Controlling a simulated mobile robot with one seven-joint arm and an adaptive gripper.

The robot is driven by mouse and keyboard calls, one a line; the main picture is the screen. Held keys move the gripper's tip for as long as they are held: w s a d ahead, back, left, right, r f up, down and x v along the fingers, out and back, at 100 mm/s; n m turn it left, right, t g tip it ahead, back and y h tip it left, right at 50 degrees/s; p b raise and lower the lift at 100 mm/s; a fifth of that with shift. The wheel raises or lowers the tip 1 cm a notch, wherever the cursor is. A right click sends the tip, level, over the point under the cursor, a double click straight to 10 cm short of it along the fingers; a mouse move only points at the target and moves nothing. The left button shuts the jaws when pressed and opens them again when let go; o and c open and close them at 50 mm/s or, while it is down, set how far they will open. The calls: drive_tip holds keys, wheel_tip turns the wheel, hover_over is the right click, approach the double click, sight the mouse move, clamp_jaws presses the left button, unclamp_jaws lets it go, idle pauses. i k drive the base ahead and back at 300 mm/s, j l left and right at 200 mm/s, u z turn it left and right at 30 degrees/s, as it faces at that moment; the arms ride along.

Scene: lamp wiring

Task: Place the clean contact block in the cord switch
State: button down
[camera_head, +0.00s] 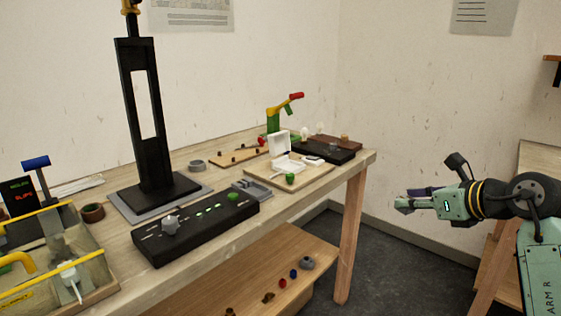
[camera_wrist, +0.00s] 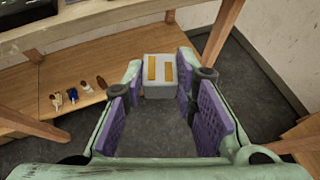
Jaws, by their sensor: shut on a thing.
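My gripper (camera_wrist: 162,88) is shut on a light grey block with two gold strips, the contact block (camera_wrist: 160,72), held at the fingertips. Its gold strips look clean. In the head view my gripper (camera_head: 406,202) is at the right, over the floor and apart from the bench; the block is hard to make out there. A white case with its lid raised (camera_head: 279,144), which looks like the cord switch, sits on a wooden board (camera_head: 262,179) near the bench's right end. Its inside is too small to read. A green knob (camera_head: 290,178) is beside it.
The wooden bench (camera_head: 215,173) carries a black control panel (camera_head: 195,227), a tall black stand (camera_head: 143,110), a dark box (camera_head: 325,150) and a green-and-red clamp (camera_head: 279,117). Several small parts (camera_wrist: 72,96) lie on the lower shelf (camera_wrist: 115,58). Open floor separates my arm from the bench.

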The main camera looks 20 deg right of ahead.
sight(289, 167)
drive_tip(key=i, duration=0.95)
